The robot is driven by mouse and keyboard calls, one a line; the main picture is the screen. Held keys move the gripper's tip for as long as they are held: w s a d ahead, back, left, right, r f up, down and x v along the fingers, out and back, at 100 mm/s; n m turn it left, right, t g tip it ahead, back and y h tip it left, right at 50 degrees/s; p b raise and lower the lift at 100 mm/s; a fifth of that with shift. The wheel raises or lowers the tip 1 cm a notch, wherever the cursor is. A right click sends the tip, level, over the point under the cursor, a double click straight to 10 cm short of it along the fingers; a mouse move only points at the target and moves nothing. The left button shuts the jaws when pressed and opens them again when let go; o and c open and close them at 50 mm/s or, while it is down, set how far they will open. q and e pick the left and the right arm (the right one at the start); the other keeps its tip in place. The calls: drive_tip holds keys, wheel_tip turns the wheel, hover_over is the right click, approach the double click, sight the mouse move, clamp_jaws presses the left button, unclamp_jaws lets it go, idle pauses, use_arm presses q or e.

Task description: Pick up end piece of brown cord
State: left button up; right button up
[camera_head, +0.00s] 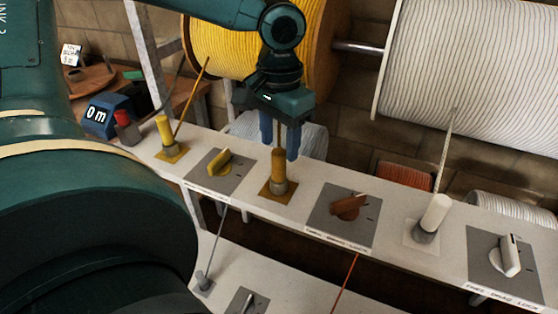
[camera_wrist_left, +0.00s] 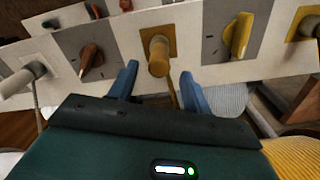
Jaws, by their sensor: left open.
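The ochre-brown end piece (camera_head: 278,163) stands upright in a grey collar on a gold plate (camera_head: 264,189) on the white shelf. A brown cord runs up from it between my fingers. My left gripper (camera_head: 279,148) is open above it, with blue fingers pointing down on either side of the cord. In the left wrist view the end piece (camera_wrist_left: 159,56) lies just beyond and between the open fingertips (camera_wrist_left: 159,72). I cannot tell whether either finger touches it. My right gripper is in neither view.
A yellow end piece (camera_head: 165,131) and yellow knob (camera_head: 219,162) stand left on the white shelf (camera_head: 395,215). A brown knob (camera_head: 348,206), white end piece (camera_head: 435,212) and white knob (camera_head: 509,255) stand right. Large yellow (camera_head: 232,50) and white (camera_head: 470,70) drums are behind.

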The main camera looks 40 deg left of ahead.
sight(279, 151)
use_arm(q)
wheel_tip(279, 151, down, 5)
drive_tip(key=shift+s+f, duration=0.1)
drive_tip(key=shift+s, duration=0.05)
drive_tip(key=shift+c, duration=0.3)
clamp_jaws()
